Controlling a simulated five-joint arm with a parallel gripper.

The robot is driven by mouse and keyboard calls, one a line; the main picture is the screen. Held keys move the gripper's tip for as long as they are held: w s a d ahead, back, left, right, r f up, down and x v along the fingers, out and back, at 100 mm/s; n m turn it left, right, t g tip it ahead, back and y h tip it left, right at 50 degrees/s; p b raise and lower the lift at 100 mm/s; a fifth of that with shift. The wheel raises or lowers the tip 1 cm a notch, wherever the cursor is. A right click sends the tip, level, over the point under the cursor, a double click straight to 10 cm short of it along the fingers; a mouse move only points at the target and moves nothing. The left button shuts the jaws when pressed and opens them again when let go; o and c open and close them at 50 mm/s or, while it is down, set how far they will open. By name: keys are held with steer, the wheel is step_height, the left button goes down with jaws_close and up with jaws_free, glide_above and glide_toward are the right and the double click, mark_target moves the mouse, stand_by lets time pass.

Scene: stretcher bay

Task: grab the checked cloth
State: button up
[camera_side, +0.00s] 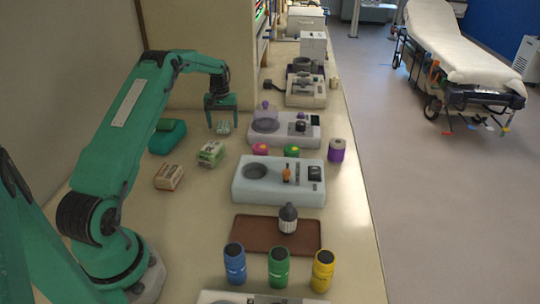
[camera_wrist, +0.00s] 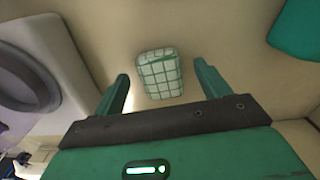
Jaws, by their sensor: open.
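The checked cloth (camera_wrist: 160,76) is a small folded pad with a white and green grid, lying on the counter. In the wrist view it shows between and just beyond the two fingertips of my gripper (camera_wrist: 161,84). My gripper is open, with gaps between the cloth and both fingers in the wrist view. I cannot tell the exact height of the fingertips above the counter.
A device with a purple dome (camera_side: 264,118) stands close on the right. Bottles and a brown tray (camera_side: 252,233) are nearer the camera.

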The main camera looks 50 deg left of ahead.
mark_target(223, 125)
steer(key=shift+f, duration=0.7)
steer(key=c, duration=1)
steer(key=shift+r, duration=0.1)
steer(key=shift+c, duration=0.2)
step_height(223, 125, up, 10)
